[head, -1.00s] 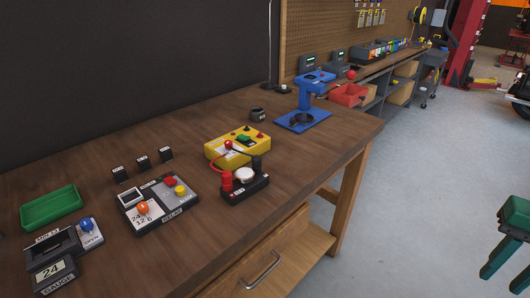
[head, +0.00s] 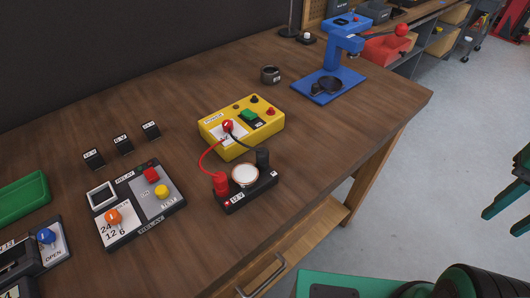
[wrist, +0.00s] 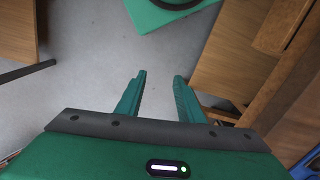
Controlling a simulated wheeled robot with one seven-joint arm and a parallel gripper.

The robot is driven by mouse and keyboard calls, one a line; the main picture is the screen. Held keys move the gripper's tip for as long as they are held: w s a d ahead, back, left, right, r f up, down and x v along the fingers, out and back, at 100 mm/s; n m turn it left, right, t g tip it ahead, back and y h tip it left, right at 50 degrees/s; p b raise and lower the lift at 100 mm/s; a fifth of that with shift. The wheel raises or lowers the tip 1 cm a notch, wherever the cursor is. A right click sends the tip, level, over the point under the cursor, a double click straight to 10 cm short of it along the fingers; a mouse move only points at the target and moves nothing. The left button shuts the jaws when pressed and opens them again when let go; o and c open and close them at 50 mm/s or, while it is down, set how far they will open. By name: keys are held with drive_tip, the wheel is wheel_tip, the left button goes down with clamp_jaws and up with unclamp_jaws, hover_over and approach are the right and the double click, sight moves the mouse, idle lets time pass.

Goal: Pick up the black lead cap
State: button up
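The black lead cap (head: 262,158) sits upright at the back right of a small black block (head: 250,195) on the workbench. A black lead runs from it to the yellow box (head: 222,140) behind. A red lead cap (head: 220,184) stands at the block's left, with a round white-faced dial (head: 245,175) between the caps. My gripper (head: 501,188) is at the right edge of the head view, beyond the bench's front edge and well away from the cap. In the wrist view my gripper (wrist: 160,76) is open and empty above the floor; no cap shows there.
The relay box (head: 137,205) lies left of the block, with several small black labelled blocks (head: 122,145) behind it. A grey ring-shaped cup (head: 270,74) and a blue press (head: 343,60) stand toward the back right. Bare bench top lies right of the block.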

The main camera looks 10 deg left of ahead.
drive_tip(key=shift+o, duration=0.4)
drive_tip(key=shift+s+a+r+n, duration=0.2)
drive_tip(key=shift+a+r+n, duration=0.05)
drive_tip(key=shift+r+n, duration=0.3)
drive_tip(key=w+a+r+n, duration=0.4)
drive_tip(key=w+a+n, duration=0.3)
drive_tip(key=a+n, duration=0.3)
drive_tip(key=w+a+r+n, duration=0.4)
drive_tip(key=w+a+n, duration=0.35)
drive_tip(key=a, duration=0.35)
drive_tip(key=n, duration=1.5)
approach(262, 151)
drive_tip(key=shift+w+a+f, duration=0.1)
drive_tip(key=shift+w+f, duration=0.05)
drive_tip(key=shift+w, duration=0.25)
wheel_tip(262, 151, down, 5)
drive_tip(key=shift+s, duration=0.1)
drive_tip(key=f, duration=0.2)
drive_tip(key=s+f, duration=0.1)
drive_tip(key=f, duration=0.1)
drive_tip(key=shift+f, duration=0.15)
drive_tip(key=shift+w+f, duration=0.1)
drive_tip(key=shift+f, duration=0.45)
clamp_jaws()
